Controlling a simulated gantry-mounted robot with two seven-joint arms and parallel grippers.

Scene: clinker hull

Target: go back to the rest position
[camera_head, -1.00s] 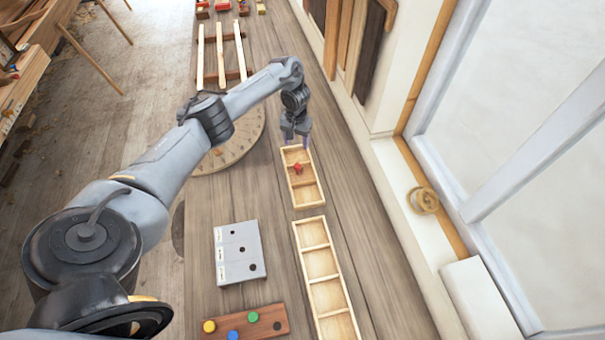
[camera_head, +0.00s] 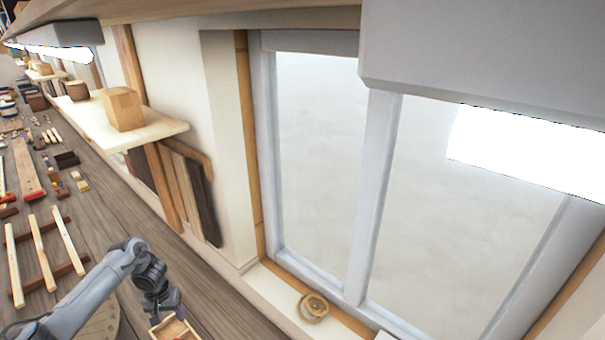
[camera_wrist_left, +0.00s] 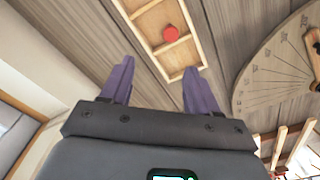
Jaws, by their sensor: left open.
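My left gripper (camera_head: 165,309) is at the bottom left of the head view, just above a small wooden compartment tray (camera_head: 157,329). In the left wrist view, my left gripper (camera_wrist_left: 155,88) has its two purple fingers spread wide apart with nothing between them. The same tray (camera_wrist_left: 188,53) shows beyond the fingertips there. A red round piece (camera_wrist_left: 171,33) sits in one of its compartments. My right gripper is not in view.
A round board with marked lines (camera_wrist_left: 262,87) lies beside the tray. Wooden strips on a rack (camera_head: 41,252) lie on the bench further left. A shelf with a cardboard box (camera_head: 122,109) juts from the wall. A window sill holds a tape roll (camera_head: 313,307).

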